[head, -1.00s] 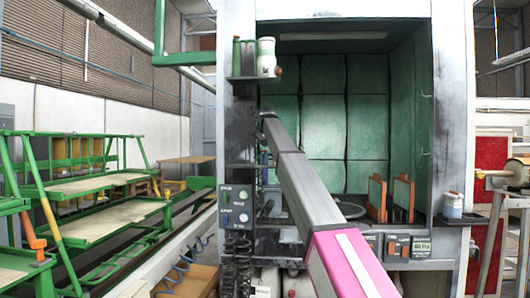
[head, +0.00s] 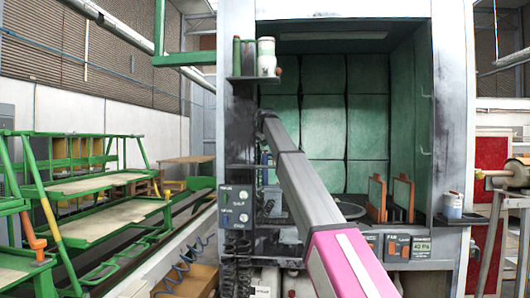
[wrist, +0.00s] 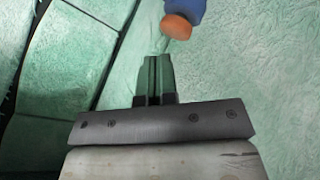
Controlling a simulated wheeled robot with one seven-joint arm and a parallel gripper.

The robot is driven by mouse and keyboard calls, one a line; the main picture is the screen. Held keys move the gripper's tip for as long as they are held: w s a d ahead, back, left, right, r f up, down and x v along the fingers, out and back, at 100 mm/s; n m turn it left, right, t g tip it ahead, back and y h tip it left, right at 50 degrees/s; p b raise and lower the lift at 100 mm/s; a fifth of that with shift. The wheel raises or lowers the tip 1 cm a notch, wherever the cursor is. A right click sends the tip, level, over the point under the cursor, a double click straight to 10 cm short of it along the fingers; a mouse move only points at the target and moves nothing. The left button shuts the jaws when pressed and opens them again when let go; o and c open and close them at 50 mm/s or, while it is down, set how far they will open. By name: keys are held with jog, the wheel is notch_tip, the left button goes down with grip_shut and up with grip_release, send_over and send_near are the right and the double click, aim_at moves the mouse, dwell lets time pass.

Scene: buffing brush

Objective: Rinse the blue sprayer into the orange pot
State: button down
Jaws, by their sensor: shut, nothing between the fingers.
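A blue thing with a round orange end (wrist: 177,26) shows at the top of the wrist view, cut off by the frame edge. It may be the blue sprayer, but I cannot tell for sure. My gripper (wrist: 158,60) points up toward it in the wrist view, with its fingers together and empty. The orange end lies just beyond the fingertips in the picture; the real gap is unclear. In the head view my arm reaches into the green-lined booth and its gripper is not clearly seen. I cannot make out an orange pot for certain.
The booth's green padded back wall (head: 325,128) stands behind my arm. A shelf (head: 255,78) at upper left holds a white bottle (head: 266,58) and a green cylinder. Orange-edged panels (head: 402,198) stand at the booth's right. A white-and-blue container (head: 453,207) sits on the right ledge.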

jog(key=shift+f, duration=0.2)
jog(key=shift+f, duration=0.2)
jog(key=shift+f, duration=0.55)
dwell(2.8)
jog(key=shift+r, duration=0.15)
dwell(2.4)
jog(key=shift+r, duration=0.8)
jog(key=shift+r, duration=0.1)
jog(key=shift+r, duration=2.4)
